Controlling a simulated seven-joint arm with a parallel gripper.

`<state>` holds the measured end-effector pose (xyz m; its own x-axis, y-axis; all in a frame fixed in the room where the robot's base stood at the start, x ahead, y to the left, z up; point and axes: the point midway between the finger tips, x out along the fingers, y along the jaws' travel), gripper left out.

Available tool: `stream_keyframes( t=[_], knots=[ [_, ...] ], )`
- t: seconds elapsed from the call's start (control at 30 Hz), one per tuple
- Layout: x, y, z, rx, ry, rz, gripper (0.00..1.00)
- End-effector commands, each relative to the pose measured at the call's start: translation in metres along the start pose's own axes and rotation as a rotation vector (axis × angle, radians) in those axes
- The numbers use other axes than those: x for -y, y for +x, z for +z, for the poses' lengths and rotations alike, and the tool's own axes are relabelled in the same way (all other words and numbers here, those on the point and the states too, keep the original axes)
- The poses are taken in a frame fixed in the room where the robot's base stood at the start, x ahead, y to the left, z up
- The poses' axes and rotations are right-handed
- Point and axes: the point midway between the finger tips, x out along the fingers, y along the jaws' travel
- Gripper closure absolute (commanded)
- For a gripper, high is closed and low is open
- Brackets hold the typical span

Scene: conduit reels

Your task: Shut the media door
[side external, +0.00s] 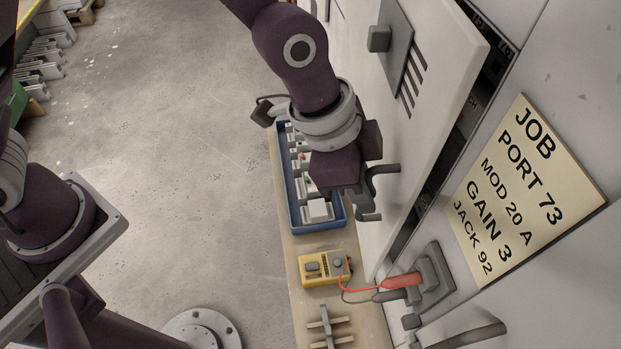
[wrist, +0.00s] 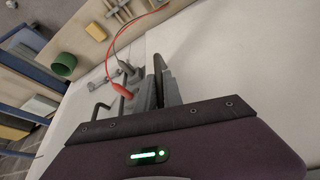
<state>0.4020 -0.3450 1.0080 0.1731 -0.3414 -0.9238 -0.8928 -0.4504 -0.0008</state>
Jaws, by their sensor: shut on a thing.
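The media door (side external: 432,95) is a large white panel with a grey latch block and slots. It stands ajar; a dark gap shows along its right edge, between door and cabinet. It also shows as a white surface in the wrist view (wrist: 235,65). My gripper (side external: 366,192) is at the lower part of the door's outer face, shut on what looks like the grey door handle (side external: 387,168). In the wrist view my gripper's fingers (wrist: 164,75) are close together against the white panel; the gripped part is mostly hidden between them.
A job card (side external: 522,190) is on the cabinet at right. Open floor lies to the left.

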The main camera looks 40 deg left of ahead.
Motion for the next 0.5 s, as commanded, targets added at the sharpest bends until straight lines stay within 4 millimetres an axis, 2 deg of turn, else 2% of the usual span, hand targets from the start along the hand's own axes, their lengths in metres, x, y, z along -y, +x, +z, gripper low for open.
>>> stream_keyframes(
  t=[0.1, 0.2, 0.5],
  knots=[
    [0.003, 0.007, -0.02, -0.004, -0.037, -0.019, 1.0],
    [0.006, 0.012, -0.031, -0.004, -0.067, -0.03, 1.0],
    [0.01, 0.017, -0.045, -0.006, -0.102, -0.043, 1.0]
  ],
)
